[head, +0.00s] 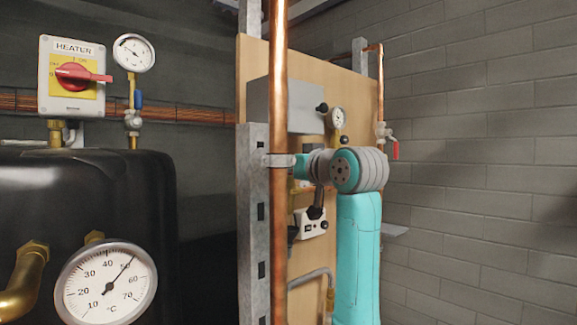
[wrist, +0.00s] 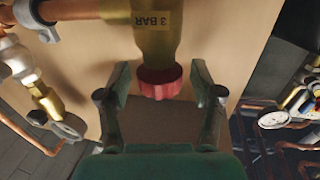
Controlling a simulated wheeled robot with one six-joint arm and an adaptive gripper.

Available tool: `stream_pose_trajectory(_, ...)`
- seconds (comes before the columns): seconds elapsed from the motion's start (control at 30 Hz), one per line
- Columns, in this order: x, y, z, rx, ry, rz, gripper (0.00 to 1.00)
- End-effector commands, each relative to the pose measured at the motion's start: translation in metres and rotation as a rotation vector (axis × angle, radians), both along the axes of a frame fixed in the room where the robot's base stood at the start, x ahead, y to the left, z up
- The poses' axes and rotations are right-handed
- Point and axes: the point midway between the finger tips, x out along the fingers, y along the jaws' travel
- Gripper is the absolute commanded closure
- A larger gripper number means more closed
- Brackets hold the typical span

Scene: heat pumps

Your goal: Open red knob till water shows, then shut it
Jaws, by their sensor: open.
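The red knob (wrist: 160,84) sits on the end of a brass valve body (wrist: 157,42) with an upside-down "3 BAR" label in the wrist view. My gripper (wrist: 160,76) is open, with one finger on each side of the knob. A gap shows between each finger and the knob, so neither seems to touch it. In the head view the copper pipe and my arm hide the knob and most of my gripper. No water shows in either view.
A vertical copper pipe (head: 278,120) and a metal post (head: 252,200) stand close to my arm in the head view. A wooden panel (head: 250,75) carries a grey box (head: 285,103) and a small gauge (head: 338,118). A heater switch box (head: 72,77) is at left.

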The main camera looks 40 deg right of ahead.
Motion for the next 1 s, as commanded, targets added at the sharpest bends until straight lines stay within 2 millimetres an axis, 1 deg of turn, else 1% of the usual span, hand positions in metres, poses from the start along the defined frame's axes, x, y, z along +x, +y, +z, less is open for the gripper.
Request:
stream_pose_trajectory(0.1,-0.0002,0.0001,0.0001,0.000,0.000,0.000,0.34)
stream_pose_trajectory(0.13,-0.0002,0.0001,0.0001,0.000,0.000,0.000,0.37)
stream_pose_trajectory(0.17,-0.0002,0.0001,0.0001,0.000,0.000,0.000,0.44)
stream_pose_trajectory(0.2,-0.0003,0.0001,0.0002,0.000,0.000,0.000,0.54)
stream_pose_trajectory(0.27,-0.0003,0.0002,0.0002,0.000,0.000,0.000,0.69)
stream_pose_trajectory(0.3,-0.0004,0.0003,0.0002,0.000,0.000,0.000,0.79)
stream_pose_trajectory(0.37,-0.0004,0.0003,0.0002,0.000,-0.001,0.000,0.94)
stream_pose_trajectory(0.57,-0.0004,0.0001,0.0002,0.000,-0.001,0.005,0.95)
stream_pose_trajectory(0.73,-0.0006,-0.0003,0.0002,0.000,0.000,0.043,0.95)
stream_pose_trajectory(0.87,-0.0007,-0.0013,0.0002,0.002,0.000,0.106,0.95)
stream_pose_trajectory(1.0,-0.0006,-0.0018,0.0000,0.002,0.001,0.208,0.95)
